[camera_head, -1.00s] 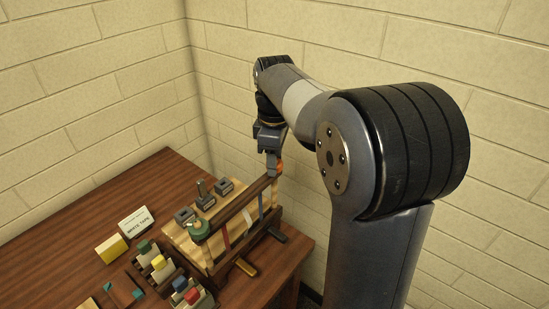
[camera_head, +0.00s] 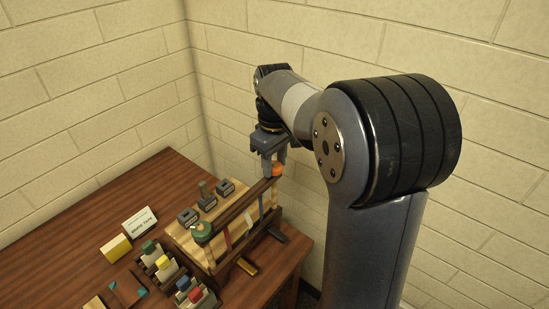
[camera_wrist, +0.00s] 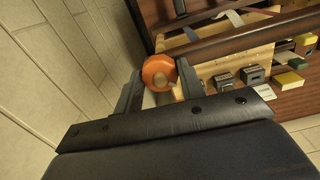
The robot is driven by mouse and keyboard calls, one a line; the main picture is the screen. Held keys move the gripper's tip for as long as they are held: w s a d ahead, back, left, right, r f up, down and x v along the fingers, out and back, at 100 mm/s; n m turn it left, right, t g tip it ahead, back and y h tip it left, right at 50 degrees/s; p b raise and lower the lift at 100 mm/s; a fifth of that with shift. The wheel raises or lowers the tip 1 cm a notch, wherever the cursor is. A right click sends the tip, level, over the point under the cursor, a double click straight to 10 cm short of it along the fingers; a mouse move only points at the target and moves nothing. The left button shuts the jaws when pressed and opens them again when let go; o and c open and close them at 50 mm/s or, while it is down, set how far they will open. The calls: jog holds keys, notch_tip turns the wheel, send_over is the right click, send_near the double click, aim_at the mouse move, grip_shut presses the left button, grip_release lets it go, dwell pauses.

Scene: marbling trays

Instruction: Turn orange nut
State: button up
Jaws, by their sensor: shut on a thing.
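The orange nut (camera_head: 277,170) is at the far right end of the dark wooden bar (camera_head: 240,203) of a small press-like wooden frame. My gripper (camera_head: 272,165) reaches down to this end of the bar, its fingers on either side of the nut. A green nut (camera_head: 203,231) sits at the bar's other end.
Grey blocks (camera_head: 207,203) stand on the wooden board behind the bar. A white label card (camera_head: 139,222), a yellow block (camera_head: 116,249) and a rack of coloured blocks (camera_head: 160,262) lie to the left. Brick walls (camera_head: 340,60) are close behind and right.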

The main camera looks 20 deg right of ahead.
jog(key=shift+m, duration=0.6)
jog(key=o, duration=1)
jog(key=shift+r, duration=0.1)
notch_tip(320, 180, up, 11)
jog(key=shift+f, duration=0.2)
